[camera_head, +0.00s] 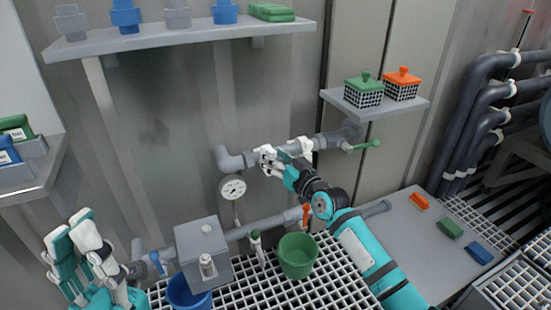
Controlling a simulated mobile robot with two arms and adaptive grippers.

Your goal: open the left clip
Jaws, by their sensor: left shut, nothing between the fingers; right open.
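A grey horizontal pipe (330,139) runs along the wall under the right shelf. My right gripper (286,154) is at this pipe, its pale fingers open and spread along it. I cannot tell whether it touches the pipe. I cannot clearly make out a left clip; the fingers cover part of the pipe there. My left gripper (75,227) is shut and empty at the lower left, its teal and white fingers pointing up, away from the pipe.
A gauge (232,188) hangs below the pipe, and a green-handled valve (362,146) sits at its right. Below stand a grey box (204,250), a blue bucket (187,294) and a green bucket (297,257) on the grating. The upper shelf (190,37) is overhead.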

